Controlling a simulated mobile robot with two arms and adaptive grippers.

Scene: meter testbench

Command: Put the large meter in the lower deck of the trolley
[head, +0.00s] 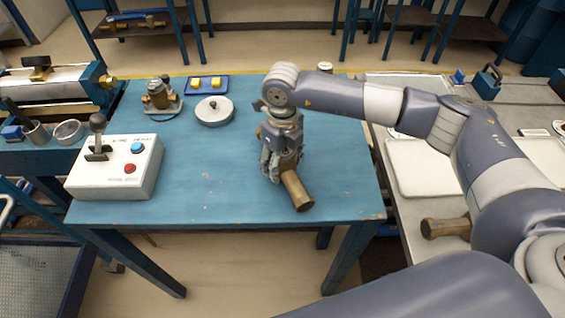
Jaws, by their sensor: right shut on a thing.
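My right gripper (283,160) reaches in from the right over the blue table and points down. It is shut on a brass meter (297,190), whose tube-like end sticks out toward the front right. The gripper hides the rest of the meter, and I cannot tell whether it touches the tabletop. Another brass piece (440,228) lies on the right bench, partly behind my arm. A blue-framed trolley, with a grey lower deck (35,275), seems to stand at the lower left, cut off by the picture edge. My left gripper is out of view.
White trays (420,165) lie on the right bench. The table's front middle is clear.

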